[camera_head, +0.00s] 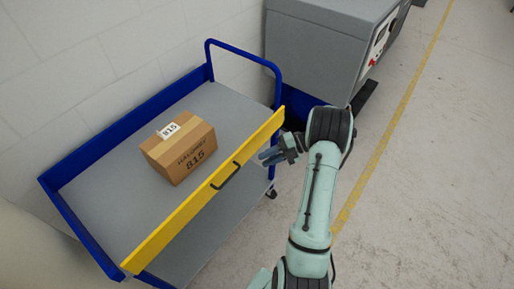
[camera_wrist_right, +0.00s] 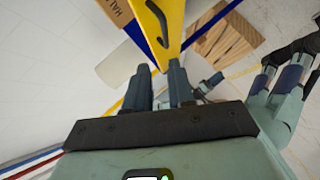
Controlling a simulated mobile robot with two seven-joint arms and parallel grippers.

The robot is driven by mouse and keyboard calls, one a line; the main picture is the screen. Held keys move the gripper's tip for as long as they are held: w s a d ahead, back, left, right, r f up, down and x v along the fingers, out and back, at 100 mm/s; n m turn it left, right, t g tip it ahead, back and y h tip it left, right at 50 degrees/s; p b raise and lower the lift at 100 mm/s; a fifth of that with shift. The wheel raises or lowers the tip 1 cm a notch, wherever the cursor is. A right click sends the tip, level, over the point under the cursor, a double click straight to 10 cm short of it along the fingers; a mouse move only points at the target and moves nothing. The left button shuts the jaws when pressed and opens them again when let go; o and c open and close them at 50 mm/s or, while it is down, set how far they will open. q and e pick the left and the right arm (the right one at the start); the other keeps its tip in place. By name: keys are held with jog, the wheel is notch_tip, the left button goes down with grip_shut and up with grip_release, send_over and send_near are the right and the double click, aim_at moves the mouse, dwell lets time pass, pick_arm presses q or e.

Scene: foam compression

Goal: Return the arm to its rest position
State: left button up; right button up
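My right arm reaches up the right half of the head view. Its gripper (camera_head: 268,156) hangs beside the cart's yellow front panel (camera_head: 160,232), near the upper right end. In the wrist view the two dark fingers of my right gripper (camera_wrist_right: 160,82) stand apart with nothing between them. The yellow panel (camera_wrist_right: 168,40) with its black handle (camera_wrist_right: 158,22) lies just beyond the fingertips. Teal and dark parts of my own body show at the right of the wrist view; whether they include my left gripper is unclear. The left arm is outside the head view.
A cardboard box (camera_head: 165,151) marked 815 sits on the grey top of the blue cart (camera_head: 100,195). A grey machine (camera_head: 320,40) stands behind the gripper. A wooden pallet (camera_wrist_right: 225,45) shows in the wrist view. The floor to the right is clear.

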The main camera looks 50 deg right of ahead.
jog(key=s+a+f+n+g+h, duration=0.1)
jog(key=s+a+f+n+g, duration=0.1)
jog(key=a+f+n+g, duration=0.55)
jog(key=s+a+f+n+g+h, duration=0.1)
jog(key=s+a+f+n+g, duration=0.15)
jog(key=a+f+n, duration=0.95)
jog(key=s+a+f+n+h, duration=0.2)
jog(key=a+n, duration=0.5)
jog(key=n, duration=0.5)
jog(key=s+a+f+n+t+h, duration=0.1)
jog(key=a+f+n, duration=0.3)
jog(key=n, duration=0.9)
jog(key=s+a+h, duration=0.1)
jog(key=a, duration=0.2)
jog(key=shift+a+f, duration=0.2)
jog(key=shift+a, duration=0.05)
